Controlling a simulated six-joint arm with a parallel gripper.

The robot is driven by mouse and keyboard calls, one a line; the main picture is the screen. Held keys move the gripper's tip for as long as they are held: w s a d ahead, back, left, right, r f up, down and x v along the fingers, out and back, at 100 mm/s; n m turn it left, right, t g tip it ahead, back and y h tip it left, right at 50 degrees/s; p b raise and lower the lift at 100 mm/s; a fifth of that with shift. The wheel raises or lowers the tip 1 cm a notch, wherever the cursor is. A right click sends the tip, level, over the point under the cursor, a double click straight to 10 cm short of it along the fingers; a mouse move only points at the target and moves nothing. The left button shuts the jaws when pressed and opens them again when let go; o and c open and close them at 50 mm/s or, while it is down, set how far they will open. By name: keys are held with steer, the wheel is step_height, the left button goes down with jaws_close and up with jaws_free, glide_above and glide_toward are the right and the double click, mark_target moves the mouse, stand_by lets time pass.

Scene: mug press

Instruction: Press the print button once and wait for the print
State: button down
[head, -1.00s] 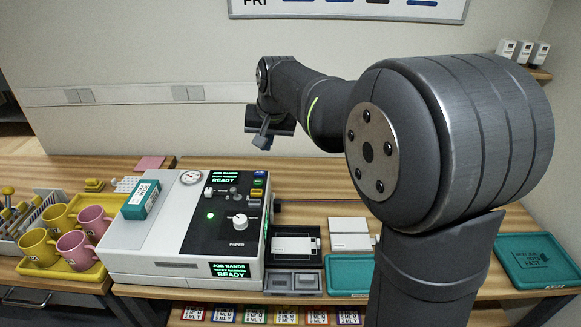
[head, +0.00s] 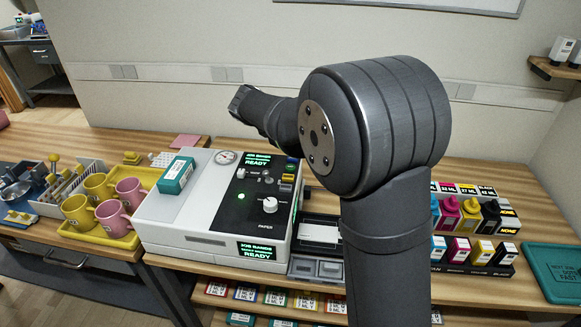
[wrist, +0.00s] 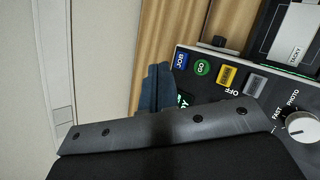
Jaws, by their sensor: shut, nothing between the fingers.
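The printer (head: 160,208) stands on the bench, with a black control panel (head: 240,215) on its right side. Its screens (head: 257,251) read READY and a small green light (head: 241,196) is lit. Along the panel edge, the wrist view shows a blue JOB button (wrist: 181,61), a green GO button (wrist: 202,67), a yellow button (wrist: 227,76) and a grey button (wrist: 254,85). I cannot read which is print. My gripper (wrist: 158,84) is shut and empty, beside the blue button in the picture; its height above the panel is unclear. The head view does not show its fingers.
A white dial (head: 270,205) and a gauge (head: 226,157) sit on the printer. A teal box (head: 176,175) lies on its top. Yellow and pink mugs (head: 111,215) stand left on a yellow tray (head: 95,240). Ink boxes (head: 462,215) stand right, beyond my arm.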

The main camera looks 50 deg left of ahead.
mark_target(288, 169)
steer(key=shift+f, duration=0.1)
stand_by(0.3)
steer(key=shift+f, duration=4.3)
steer(key=shift+f, duration=0.4)
steer(key=shift+f, duration=0.5)
steer(key=shift+r, duration=3.45)
